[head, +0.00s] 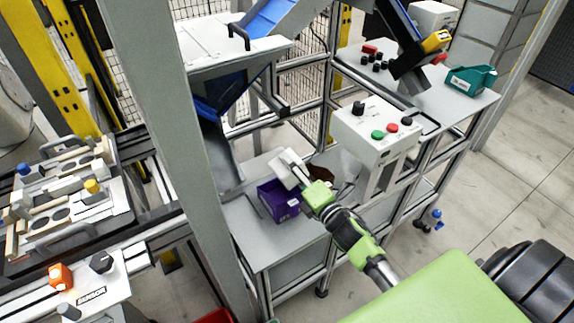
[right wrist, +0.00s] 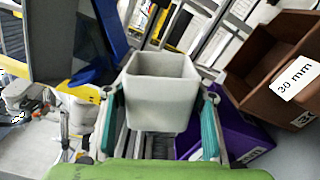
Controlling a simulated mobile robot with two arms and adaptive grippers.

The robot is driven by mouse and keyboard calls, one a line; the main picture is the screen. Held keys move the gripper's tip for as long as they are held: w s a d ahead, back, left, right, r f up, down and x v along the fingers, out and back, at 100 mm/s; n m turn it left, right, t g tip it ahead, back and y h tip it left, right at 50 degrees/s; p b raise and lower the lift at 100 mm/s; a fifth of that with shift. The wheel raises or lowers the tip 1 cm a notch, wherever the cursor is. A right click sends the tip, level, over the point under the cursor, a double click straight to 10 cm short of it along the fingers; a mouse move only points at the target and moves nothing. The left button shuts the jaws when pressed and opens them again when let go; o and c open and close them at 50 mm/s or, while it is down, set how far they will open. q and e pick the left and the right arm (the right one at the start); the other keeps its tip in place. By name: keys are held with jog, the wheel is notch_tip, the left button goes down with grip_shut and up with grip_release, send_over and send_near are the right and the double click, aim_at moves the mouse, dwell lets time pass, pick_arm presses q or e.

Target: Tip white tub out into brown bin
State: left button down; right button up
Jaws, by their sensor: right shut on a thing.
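The white tub (head: 286,168) is held above the grey lower shelf, over the back of the purple bin. In the right wrist view the tub (right wrist: 160,98) sits between the two teal fingers of my right gripper (right wrist: 161,92), which is shut on it. The right gripper (head: 299,177) comes in from the lower right in the head view. I see part of the tub's inner walls, but no contents. The brown bin (head: 321,173) stands just right of the tub, partly hidden by the gripper; in the right wrist view the brown bin (right wrist: 262,88) is at the right, labelled "30 mm". My left gripper is not in view.
The purple bin (head: 272,203) stands on the shelf (head: 262,240) beside the brown bin, close under the tub. A blue-edged chute (head: 216,130) comes down at the left. A control box (head: 372,132) with buttons stands to the right. The shelf's front is clear.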

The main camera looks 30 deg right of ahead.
jog(key=m, duration=0.1)
jog(key=d+m, duration=0.1)
jog(key=shift+w+d+r+m+p, duration=0.1)
jog(key=shift+d+r+m+p, duration=0.05)
jog(key=shift+r+m+p, duration=0.25)
jog(key=m, duration=0.1)
jog(key=d+m, duration=0.1)
jog(key=m, duration=0.1)
jog(key=d+f+m+p, duration=0.1)
jog(key=m, duration=0.1)
jog(key=shift+d, duration=0.1)
jog(key=shift+w+d+m+p, duration=0.1)
jog(key=shift+d+m+p, duration=0.25)
jog(key=shift+m, duration=1)
jog(key=shift+w+d+m+p, duration=0.1)
jog(key=shift+d+m, duration=0.45)
jog(key=shift+m, duration=0.8)
jog(key=shift+s, duration=0.1)
